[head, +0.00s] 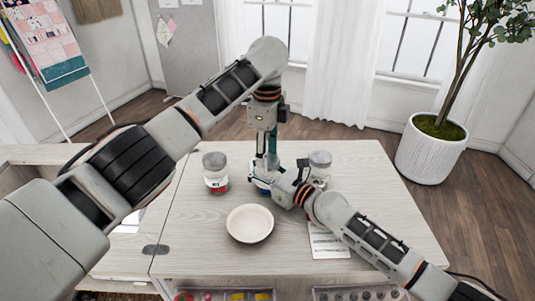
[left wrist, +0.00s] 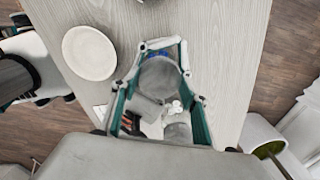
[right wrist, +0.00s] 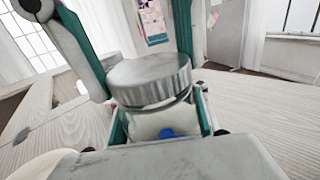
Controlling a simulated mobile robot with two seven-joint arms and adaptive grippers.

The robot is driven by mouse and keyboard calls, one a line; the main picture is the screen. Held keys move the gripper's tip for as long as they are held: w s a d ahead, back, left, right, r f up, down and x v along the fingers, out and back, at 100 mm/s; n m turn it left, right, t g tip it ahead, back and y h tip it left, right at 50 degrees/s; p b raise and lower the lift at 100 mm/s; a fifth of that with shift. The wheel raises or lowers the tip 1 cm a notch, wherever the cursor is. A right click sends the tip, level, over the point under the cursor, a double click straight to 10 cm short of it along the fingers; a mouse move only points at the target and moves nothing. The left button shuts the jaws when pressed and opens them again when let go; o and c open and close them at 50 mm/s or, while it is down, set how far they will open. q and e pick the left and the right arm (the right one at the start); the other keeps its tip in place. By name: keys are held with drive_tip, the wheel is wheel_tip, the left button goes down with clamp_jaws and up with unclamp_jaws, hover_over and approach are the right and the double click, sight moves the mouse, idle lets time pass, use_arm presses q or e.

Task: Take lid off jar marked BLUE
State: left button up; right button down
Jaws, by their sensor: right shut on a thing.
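A glass jar with a grey metal lid and blue contents (right wrist: 166,132) stands on the table, its lid (right wrist: 150,78) on top. My right gripper (right wrist: 160,118) is shut on the jar's body from the side. In the head view the jar is mostly hidden by my grippers (head: 270,178). My left gripper (left wrist: 163,45) points down from above. Its open fingers straddle the lid, which also shows in the left wrist view (left wrist: 160,76). The jar's marking cannot be read.
A jar with red contents (head: 215,172) stands to the left, and another lidded jar (head: 320,162) stands close to the right of my grippers. A cream bowl (head: 250,224) sits in front. A printed sheet (head: 326,243) lies at the front right. The table's (head: 365,190) right side is clear.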

use_arm(q)
drive_tip(key=n, duration=0.5)
drive_tip(key=shift+n, duration=0.3)
drive_tip(key=n, duration=0.4)
drive_tip(key=shift+r, duration=0.2)
drive_tip(key=shift+r, duration=0.9)
drive_tip(key=shift+r, duration=2.05)
use_arm(e)
drive_tip(key=c, duration=1)
unclamp_jaws()
drive_tip(key=shift+c, duration=0.2)
